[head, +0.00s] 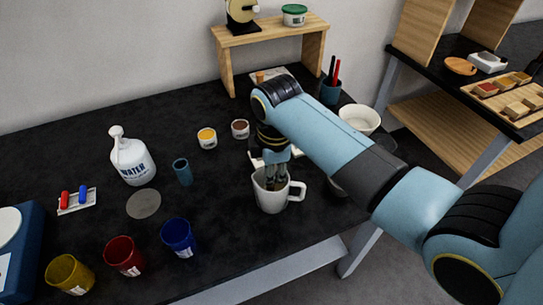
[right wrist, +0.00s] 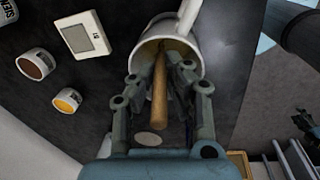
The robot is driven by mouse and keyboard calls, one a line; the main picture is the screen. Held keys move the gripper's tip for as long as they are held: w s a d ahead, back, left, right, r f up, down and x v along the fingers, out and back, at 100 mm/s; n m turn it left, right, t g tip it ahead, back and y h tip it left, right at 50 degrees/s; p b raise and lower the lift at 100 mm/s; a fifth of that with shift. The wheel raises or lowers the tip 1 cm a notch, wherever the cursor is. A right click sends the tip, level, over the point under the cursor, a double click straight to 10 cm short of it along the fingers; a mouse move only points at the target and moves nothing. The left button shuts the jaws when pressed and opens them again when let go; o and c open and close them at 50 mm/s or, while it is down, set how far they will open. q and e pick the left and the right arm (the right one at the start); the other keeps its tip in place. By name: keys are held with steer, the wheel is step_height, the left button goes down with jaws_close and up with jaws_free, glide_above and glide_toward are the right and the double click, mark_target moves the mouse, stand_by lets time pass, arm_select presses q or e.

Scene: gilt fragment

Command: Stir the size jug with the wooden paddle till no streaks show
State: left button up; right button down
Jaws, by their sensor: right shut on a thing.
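The white jug (head: 271,201) stands upright on the black table, its handle to the right. My right gripper (head: 273,180) points down at the jug's mouth, and its arm comes in from the right. In the right wrist view my right gripper (right wrist: 160,82) is shut on the wooden paddle (right wrist: 159,92). The paddle's far end reaches into the mouth of the jug (right wrist: 196,48), which has a pale inside there. The paddle's tip is hidden, and I cannot tell whether streaks show. My left gripper is not in view.
A white bottle (head: 132,162) marked WATER stands left, with a small teal cup (head: 182,172) beside it. Yellow (head: 69,274), red (head: 124,256) and blue (head: 179,237) cups line the front. A white bowl (head: 360,119) is behind the arm. The table front near the jug is clear.

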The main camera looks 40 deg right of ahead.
step_height(320, 180, up, 2)
steer(key=shift+s+r, duration=0.2)
steer(key=shift+r, duration=1.75)
steer(key=shift+s+r, duration=0.15)
steer(key=shift+r, duration=1.75)
steer(key=shift+r, duration=2.5)
